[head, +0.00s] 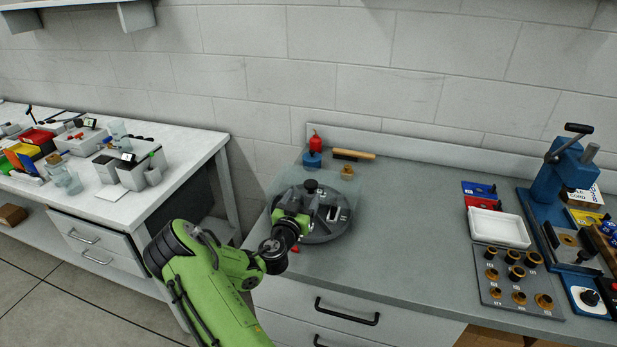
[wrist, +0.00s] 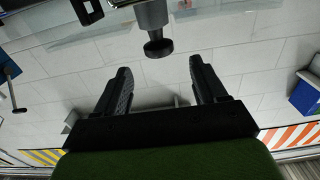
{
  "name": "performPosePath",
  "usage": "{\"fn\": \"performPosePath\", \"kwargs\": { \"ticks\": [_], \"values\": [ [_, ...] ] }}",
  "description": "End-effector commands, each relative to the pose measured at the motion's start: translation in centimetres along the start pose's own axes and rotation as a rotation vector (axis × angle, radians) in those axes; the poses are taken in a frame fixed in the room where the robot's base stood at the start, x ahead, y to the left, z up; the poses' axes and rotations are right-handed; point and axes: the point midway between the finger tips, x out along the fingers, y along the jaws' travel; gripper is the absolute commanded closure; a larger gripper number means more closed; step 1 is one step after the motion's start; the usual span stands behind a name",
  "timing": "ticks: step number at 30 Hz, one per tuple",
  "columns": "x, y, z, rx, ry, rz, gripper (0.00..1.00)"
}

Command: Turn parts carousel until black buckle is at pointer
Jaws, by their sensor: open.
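The parts carousel (head: 322,232) is a dark grey round disc on the grey bench, with a black knob (head: 311,186) standing up near its middle. Small dark and pale parts sit on its right side; I cannot tell which one is the buckle. In the wrist view, a black piece with a square opening (wrist: 87,11), possibly the buckle, is at the top left. My gripper (wrist: 160,68) is open and empty, with a black knob (wrist: 159,47) seen beyond and between its fingertips, apart from them. In the head view my gripper is over the carousel's left side. A small red piece (head: 295,249), perhaps the pointer, is at the front edge.
A white tray (head: 498,227), a plate of dark fittings (head: 517,280) and a blue press (head: 562,175) are to the right. The bench middle is clear.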

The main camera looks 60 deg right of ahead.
Motion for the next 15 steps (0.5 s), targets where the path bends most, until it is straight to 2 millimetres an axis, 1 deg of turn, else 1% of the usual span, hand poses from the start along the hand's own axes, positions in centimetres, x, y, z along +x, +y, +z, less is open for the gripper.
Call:
{"fn": "performPosePath", "kwargs": {
  "ticks": [1,3,7,9,12,15],
  "values": [
    [1.3,0.1,-0.5,0.003,0.003,0.002,0.29],
    [3.0,0.1,-0.5,0.002,0.003,0.001,0.29],
    [5.9,0.1,-0.3,0.001,0.002,0.001,0.29],
    [6.9,0.1,-0.2,0.000,0.002,0.000,0.29],
    [7.9,0.1,-0.1,-0.001,0.002,0.001,0.29],
    [8.2,0.0,0.0,-0.002,-0.001,0.000,0.29]
  ]
}}
